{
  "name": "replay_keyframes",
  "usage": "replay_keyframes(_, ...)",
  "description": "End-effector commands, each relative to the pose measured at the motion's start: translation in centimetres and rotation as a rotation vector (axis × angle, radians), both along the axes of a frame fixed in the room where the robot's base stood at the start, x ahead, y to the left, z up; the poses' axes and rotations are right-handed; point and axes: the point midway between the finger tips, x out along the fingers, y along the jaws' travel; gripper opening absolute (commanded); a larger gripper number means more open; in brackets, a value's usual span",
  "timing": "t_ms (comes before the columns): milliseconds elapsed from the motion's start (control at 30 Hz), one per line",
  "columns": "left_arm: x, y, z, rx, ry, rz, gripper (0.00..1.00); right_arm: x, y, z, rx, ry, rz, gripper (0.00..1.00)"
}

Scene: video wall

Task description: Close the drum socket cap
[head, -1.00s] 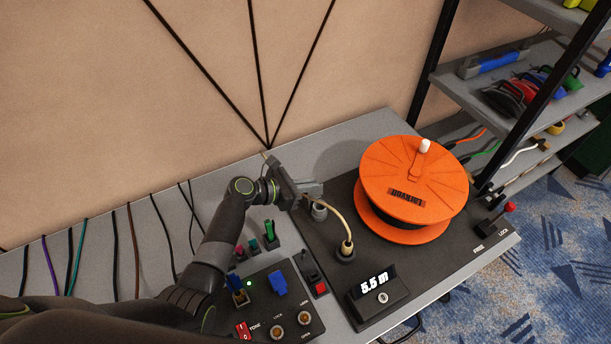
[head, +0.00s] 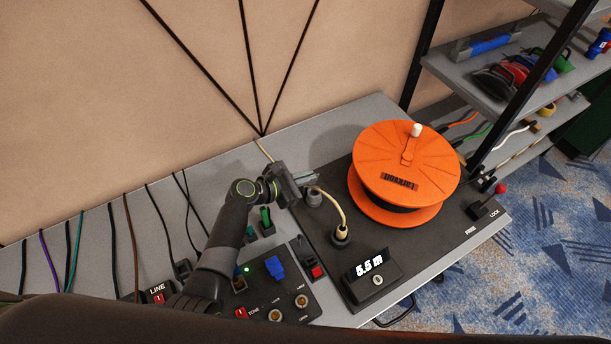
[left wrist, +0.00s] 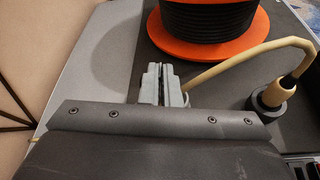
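The orange drum (head: 403,172) with dark cable stands on the black panel at right in the head view. Its orange flange (left wrist: 190,55) shows at the top of the left wrist view. A grey cylindrical fitting (head: 314,198) sits on the panel left of the drum, with a cream cable (head: 334,206) arching from it to a dark round socket (head: 341,236). My left gripper (head: 308,175) is just above and left of the fitting. In the left wrist view its fingers (left wrist: 160,84) are close together, nothing visible between them. I cannot clearly identify the cap. My right gripper is not in view.
A display box reading 5.5 m (head: 371,278) stands at the panel's front. A switch panel (head: 275,292) lies near my left forearm, with a red button (head: 317,271) beside it. A lock lever (head: 487,207) is at the right. Shelves (head: 490,85) stand beyond the desk.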

Motion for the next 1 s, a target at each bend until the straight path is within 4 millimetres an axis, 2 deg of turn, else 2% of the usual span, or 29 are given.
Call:
replay_keyframes(33, 0.0, 0.0, -0.1, 0.0, 0.002, 0.0, 0.04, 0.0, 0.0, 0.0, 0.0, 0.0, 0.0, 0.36)
replay_keyframes(200, 0.0, 0.0, -0.1, 0.0, 0.002, 0.0, 0.25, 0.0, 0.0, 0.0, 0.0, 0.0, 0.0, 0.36)
replay_keyframes(467, 0.0, 0.1, 0.0, 0.0, 0.001, 0.001, 0.25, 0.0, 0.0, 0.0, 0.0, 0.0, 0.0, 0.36)
replay_keyframes(633, -0.5, 0.7, 0.3, 0.001, 0.0, 0.002, 0.25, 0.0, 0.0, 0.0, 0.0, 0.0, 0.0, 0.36)
replay_keyframes(1000, -4.1, 5.2, 2.4, 0.004, -0.001, 0.002, 0.25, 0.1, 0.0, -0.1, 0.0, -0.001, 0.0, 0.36)
